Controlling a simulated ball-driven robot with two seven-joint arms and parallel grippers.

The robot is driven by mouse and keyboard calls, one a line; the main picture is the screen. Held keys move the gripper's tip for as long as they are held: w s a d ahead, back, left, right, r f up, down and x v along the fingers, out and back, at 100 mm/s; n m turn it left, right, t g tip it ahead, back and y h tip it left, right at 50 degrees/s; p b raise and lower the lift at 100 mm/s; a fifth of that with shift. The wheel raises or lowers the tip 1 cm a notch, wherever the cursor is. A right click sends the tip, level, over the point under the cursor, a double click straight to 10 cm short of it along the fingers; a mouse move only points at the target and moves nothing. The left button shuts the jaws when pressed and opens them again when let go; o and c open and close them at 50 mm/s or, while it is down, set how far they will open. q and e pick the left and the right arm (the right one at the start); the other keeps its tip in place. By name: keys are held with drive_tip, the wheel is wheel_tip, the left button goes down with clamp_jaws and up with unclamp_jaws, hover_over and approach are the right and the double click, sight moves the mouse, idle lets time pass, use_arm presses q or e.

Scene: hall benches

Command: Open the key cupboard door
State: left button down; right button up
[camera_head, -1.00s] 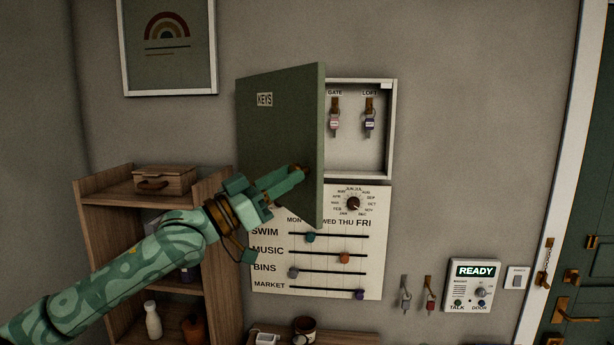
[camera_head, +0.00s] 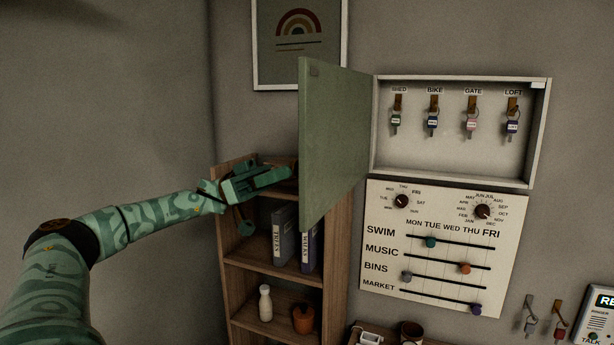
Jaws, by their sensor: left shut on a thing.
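The key cupboard (camera_head: 461,81) hangs on the wall, a white box with several labelled keys on hooks. Its green door (camera_head: 335,140) is hinged at the box's left side and stands wide open, swung out to the left. I see its plain inner face; the KEYS label is out of sight. My left gripper (camera_head: 287,174) comes in from the left and reaches behind the door's free edge. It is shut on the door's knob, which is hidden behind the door. My right gripper is not in view.
A wooden shelf unit (camera_head: 262,245) with binders, a white bottle (camera_head: 265,303) and an orange pot (camera_head: 303,319) stands below the door. A white planner board (camera_head: 440,300) with dials and sliders is under the cupboard. A framed rainbow picture (camera_head: 299,77) hangs above left.

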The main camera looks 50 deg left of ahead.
use_arm(q)
drive_tip(key=shift+s+a+r+m+g+h, duration=0.2)
drive_tip(key=shift+a+g, duration=0.25)
drive_tip(key=shift+a, duration=0.35)
drive_tip(key=shift+s+a+f+m+g+h, duration=0.1)
drive_tip(key=shift+a+m+g+h, duration=0.15)
drive_tip(key=shift+a+g, duration=0.35)
drive_tip(key=shift+a, duration=0.15)
drive_tip(key=c, duration=1.1)
unclamp_jaws()
drive_tip(key=shift+w, duration=0.1)
